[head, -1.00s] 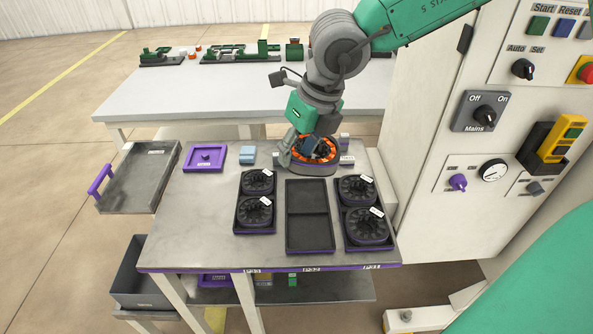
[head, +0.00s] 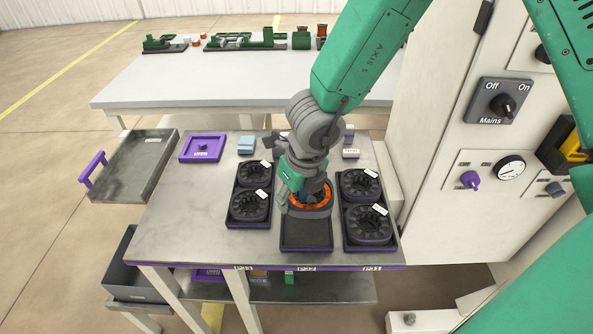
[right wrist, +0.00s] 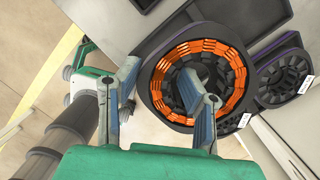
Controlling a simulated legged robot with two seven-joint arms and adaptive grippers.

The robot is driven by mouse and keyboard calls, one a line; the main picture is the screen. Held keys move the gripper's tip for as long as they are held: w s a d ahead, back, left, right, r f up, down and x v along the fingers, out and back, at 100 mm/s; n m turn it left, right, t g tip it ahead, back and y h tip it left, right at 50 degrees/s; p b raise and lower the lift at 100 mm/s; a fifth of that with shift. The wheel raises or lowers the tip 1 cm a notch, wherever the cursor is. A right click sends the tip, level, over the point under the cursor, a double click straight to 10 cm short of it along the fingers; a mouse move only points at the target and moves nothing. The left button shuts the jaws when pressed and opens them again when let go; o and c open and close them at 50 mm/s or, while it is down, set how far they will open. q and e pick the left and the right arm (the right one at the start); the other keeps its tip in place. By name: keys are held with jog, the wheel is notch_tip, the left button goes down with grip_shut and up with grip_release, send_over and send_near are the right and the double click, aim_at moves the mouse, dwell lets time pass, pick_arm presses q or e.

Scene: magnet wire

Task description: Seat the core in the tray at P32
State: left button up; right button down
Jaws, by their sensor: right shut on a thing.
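The core (head: 322,195) has a dark ring-shaped body with orange windings. My right gripper (head: 303,187) is shut on its rim and holds it over the rear part of the middle tray. In the right wrist view one finger of the gripper (right wrist: 157,72) reaches inside the ring of the core (right wrist: 236,72) and the other is outside it. The dark tray at P32 (head: 306,243) shows an empty front section; its rear is hidden by the core and gripper. I cannot tell whether the core touches the tray. My left gripper is not in view.
Trays with dark labelled cores stand close on both sides, at left (head: 249,206) and right (head: 367,224). A control cabinet (head: 450,140) stands at right.

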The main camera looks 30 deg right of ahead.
aim_at(291, 213)
jog(key=shift+a+f, duration=0.1)
jog(key=shift+f, duration=0.45)
jog(key=shift+s+a+f, duration=0.1)
jog(key=shift+a+f, duration=0.05)
jog(key=shift+a+f+b, duration=0.2)
jog(key=shift+a+b, duration=0.1)
jog(key=shift+b, duration=0.1)
jog(key=shift+a+f, duration=0.1)
jog(key=shift+f, duration=0.15)
jog(key=shift+f+b, duration=0.7)
jog(key=shift+b, duration=0.25)
jog(key=f+b, duration=0.1)
jog(key=d+f+b, duration=0.1)
jog(key=f, duration=0.1)
jog(key=shift+b, duration=0.4)
jog(key=shift+a+f+b, duration=0.2)
jog(key=shift+f+b, duration=0.05)
jog(key=shift+b, duration=0.05)
jog(key=shift+a, duration=0.15)
jog(key=shift+r, duration=0.1)
